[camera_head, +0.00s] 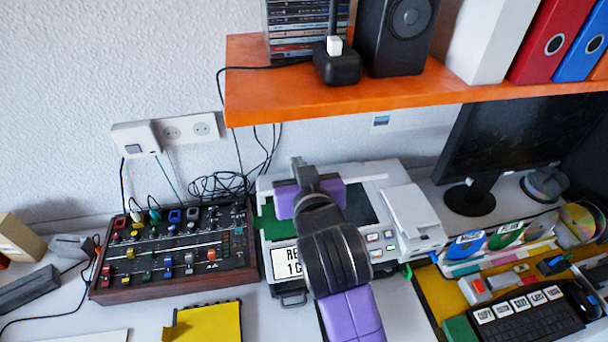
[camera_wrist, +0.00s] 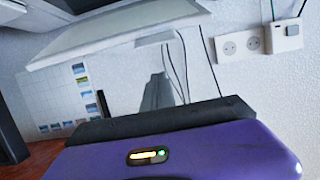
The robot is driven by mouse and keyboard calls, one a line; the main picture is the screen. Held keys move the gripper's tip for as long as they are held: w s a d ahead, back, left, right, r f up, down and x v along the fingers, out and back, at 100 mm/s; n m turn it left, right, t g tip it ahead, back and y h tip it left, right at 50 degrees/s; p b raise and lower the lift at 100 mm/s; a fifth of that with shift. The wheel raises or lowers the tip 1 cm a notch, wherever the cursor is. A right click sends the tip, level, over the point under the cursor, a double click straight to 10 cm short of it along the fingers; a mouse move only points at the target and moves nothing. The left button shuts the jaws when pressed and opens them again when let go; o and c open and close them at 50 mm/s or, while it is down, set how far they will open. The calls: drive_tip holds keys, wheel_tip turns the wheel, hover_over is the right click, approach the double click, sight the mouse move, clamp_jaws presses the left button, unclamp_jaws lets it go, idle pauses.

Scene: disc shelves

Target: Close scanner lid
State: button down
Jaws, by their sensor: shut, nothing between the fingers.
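The scanner (camera_head: 412,215) is a pale box at the middle of the desk, below the orange shelf. It has a dark glass-like panel, a small display, several buttons and a raised white block at its right. My gripper (camera_head: 296,163) is above its back left part, shut and empty, and my arm hides much of its middle. A white strip behind the dark panel may be the lid's edge; I cannot tell its angle. In the wrist view, a white slab (camera_wrist: 110,42) lies beyond my grey fingers (camera_wrist: 157,92); whether it is the lid or the body is unclear.
An orange shelf (camera_head: 400,95) with a speaker and binders overhangs the back. A mixer (camera_head: 175,250) with knobs stands left of the scanner. A monitor (camera_head: 500,145), discs and a keyboard are at the right. Cables (camera_head: 225,185) and a wall socket (camera_head: 188,130) are behind.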

drive_tip(key=shift+s+d+f, duration=0.15)
drive_tip(key=shift+s+f, duration=0.45)
drive_tip(key=shift+f, duration=0.2)
drive_tip(key=shift+s+d+f, duration=0.15)
drive_tip(key=shift+s+f, duration=0.45)
drive_tip(key=shift+f, duration=0.2)
